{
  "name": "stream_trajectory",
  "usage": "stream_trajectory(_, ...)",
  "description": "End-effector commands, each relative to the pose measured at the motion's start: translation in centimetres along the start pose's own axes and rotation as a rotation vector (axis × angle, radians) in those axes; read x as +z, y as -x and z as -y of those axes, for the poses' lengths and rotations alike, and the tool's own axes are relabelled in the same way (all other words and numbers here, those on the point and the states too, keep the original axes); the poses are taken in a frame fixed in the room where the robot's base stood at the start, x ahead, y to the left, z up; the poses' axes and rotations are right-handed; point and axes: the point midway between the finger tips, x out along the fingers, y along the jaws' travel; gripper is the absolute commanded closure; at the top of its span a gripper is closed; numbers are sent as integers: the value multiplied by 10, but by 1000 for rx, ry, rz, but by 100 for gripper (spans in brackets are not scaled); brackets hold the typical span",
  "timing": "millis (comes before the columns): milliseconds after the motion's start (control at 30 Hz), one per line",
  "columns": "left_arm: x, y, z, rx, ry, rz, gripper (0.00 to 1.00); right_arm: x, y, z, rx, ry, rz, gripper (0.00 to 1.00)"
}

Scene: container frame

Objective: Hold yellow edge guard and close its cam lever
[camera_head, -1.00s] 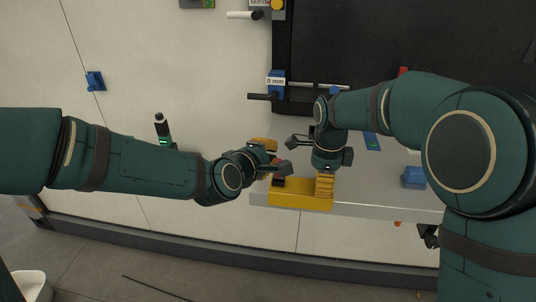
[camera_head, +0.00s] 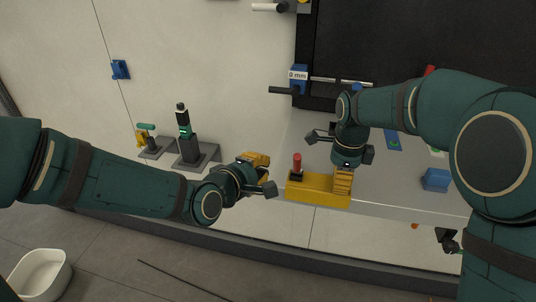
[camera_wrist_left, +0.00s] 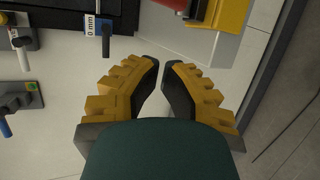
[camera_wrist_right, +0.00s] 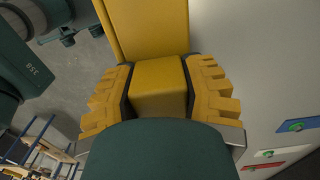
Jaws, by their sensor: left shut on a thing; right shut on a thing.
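The yellow edge guard (camera_head: 318,188) sits at the front left corner of the grey table. Its red cam lever (camera_head: 297,163) stands upright on the guard's left part, above a dark base. My right gripper (camera_head: 345,172) is shut on the guard's raised right block; the right wrist view shows this yellow block (camera_wrist_right: 158,88) between both fingers. My left gripper (camera_head: 268,174) is left of the lever and apart from it. In the left wrist view its fingers (camera_wrist_left: 162,70) are close together with a narrow gap and nothing visible between them. The red lever (camera_wrist_left: 172,4) shows at that view's top edge.
A blue gauge marked 0 mm (camera_head: 299,77) with a dark handle is on the wall behind. A blue block (camera_head: 436,180) lies on the table at right. A wall shelf (camera_head: 195,158) holds a dark device at left. A white bin (camera_head: 40,275) stands on the floor.

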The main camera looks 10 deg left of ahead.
Motion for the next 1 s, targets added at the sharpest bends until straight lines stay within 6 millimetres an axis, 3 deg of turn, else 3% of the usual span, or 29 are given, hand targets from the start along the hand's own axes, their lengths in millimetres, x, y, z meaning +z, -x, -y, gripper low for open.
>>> stream_trajectory(467,0,4,3,1,-1,0,100,0,0,0,-1,-1,0,100)
stream_trajectory(500,0,4,3,1,-1,0,100,0,0,0,-1,-1,0,44)
stream_trajectory(567,0,3,3,1,-1,0,100,0,0,0,-1,-1,0,25)
stream_trajectory(867,0,3,3,0,-1,0,100,0,1,0,0,-1,0,25)
stream_trajectory(1000,0,3,3,0,-1,0,100,0,10,0,-2,0,1,25)
